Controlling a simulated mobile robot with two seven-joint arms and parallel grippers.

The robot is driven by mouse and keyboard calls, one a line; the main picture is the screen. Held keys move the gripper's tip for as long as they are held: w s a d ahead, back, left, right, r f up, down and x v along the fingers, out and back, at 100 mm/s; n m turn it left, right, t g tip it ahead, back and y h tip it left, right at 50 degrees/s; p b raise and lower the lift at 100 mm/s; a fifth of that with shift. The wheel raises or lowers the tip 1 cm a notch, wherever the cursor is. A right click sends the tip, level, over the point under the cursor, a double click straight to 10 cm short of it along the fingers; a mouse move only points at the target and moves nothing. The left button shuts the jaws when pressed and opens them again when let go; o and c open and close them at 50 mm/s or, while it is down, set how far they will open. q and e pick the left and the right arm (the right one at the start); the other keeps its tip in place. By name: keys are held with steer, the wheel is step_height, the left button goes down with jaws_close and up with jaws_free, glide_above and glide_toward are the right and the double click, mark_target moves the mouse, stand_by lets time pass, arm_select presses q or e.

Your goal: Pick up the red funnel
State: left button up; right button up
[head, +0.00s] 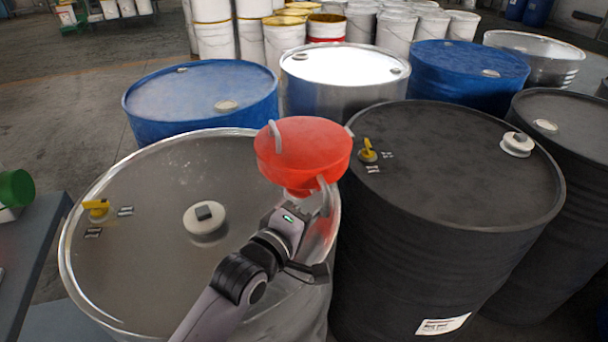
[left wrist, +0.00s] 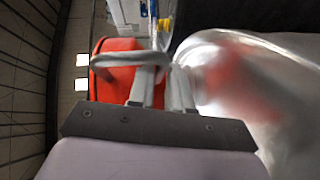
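The red funnel (head: 302,150) is a wide round bowl with grey loop handles, over the right rim of the steel drum (head: 150,262). It looks held above the lid, with its underside hidden. My left gripper (head: 322,192) reaches up to the funnel's near side, at a grey handle. In the left wrist view, the fingers of my left gripper (left wrist: 160,72) look closed on this handle, with the red funnel (left wrist: 112,75) just beyond. The exact contact is partly hidden. My right gripper is not in view.
A black drum (head: 450,165) stands close on the right. Blue drums (head: 200,90) and a silver drum (head: 345,65) stand behind. A white bung (head: 205,217) and yellow tap (head: 96,207) stick up from the steel lid. A grey table (head: 28,240) is at left.

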arm_select(q)
steer(key=shift+w+d, duration=0.15)
steer(key=shift+w, duration=0.05)
jaws_close()
steer(key=shift+r, duration=0.1)
steer(key=shift+r, duration=0.15)
